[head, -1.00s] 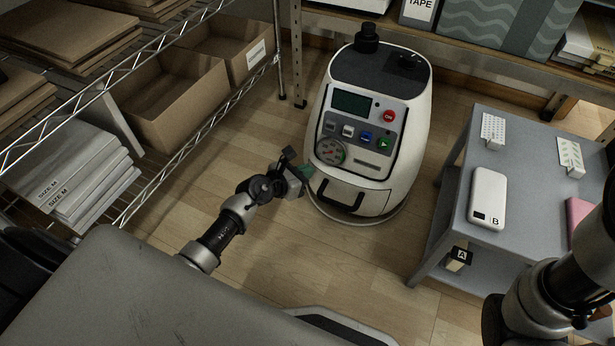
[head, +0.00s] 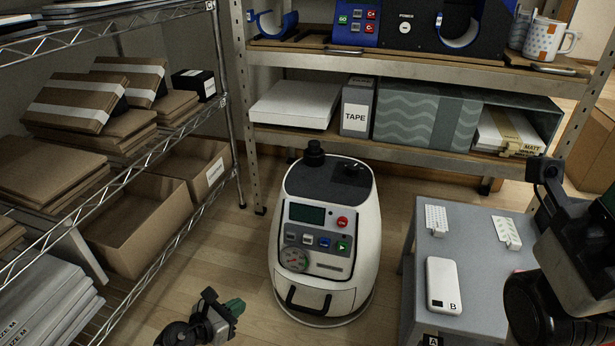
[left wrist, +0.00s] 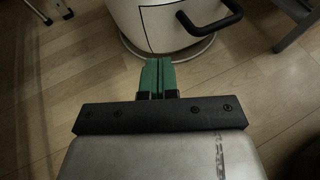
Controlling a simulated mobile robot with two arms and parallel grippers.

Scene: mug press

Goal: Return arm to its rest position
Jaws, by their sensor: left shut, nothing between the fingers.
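My left gripper (head: 236,306) shows at the bottom of the head view, in front and to the left of the white machine (head: 362,218). Its green fingertips are shut together and empty. In the left wrist view the fingers (left wrist: 158,75) lie side by side over the floor, pointing at the base of the machine (left wrist: 165,25). No touch with the machine can be made out. My right gripper (head: 606,203) shows only in part at the right edge of the head view, over the grey table; its fingers cannot be read clearly.
A grey side table (head: 465,257) holds a white power bank (head: 443,284) marked B and small white packs. A wire rack (head: 172,207) with boxes stands left. A shelf (head: 400,147) runs behind the machine, with a mug (head: 545,40) on top. Some wooden floor (head: 245,260) is free.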

